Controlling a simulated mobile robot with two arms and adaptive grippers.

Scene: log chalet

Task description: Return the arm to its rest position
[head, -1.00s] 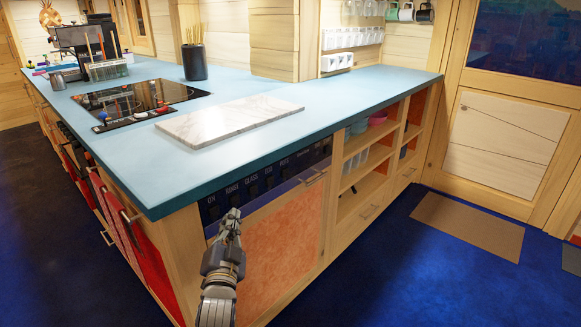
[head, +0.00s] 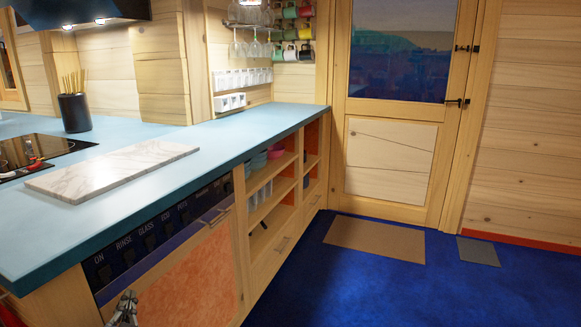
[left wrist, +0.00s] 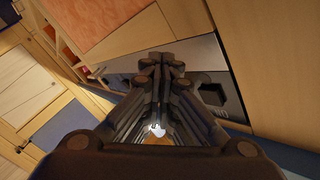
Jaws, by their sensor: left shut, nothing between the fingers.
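My left gripper (head: 125,305) shows at the bottom left of the head view, low in front of the dishwasher front. Only its tip end is in the picture. In the left wrist view the left gripper (left wrist: 160,75) points at the cabinet fronts, its dark fingers together with nothing between them. My right gripper is in neither view.
The blue counter (head: 240,130) carries a marble board (head: 115,168), a cooktop (head: 35,150) and a black utensil holder (head: 75,112). Open shelves (head: 270,195) sit below. A door (head: 392,155) with a brown mat (head: 375,241) stands beyond.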

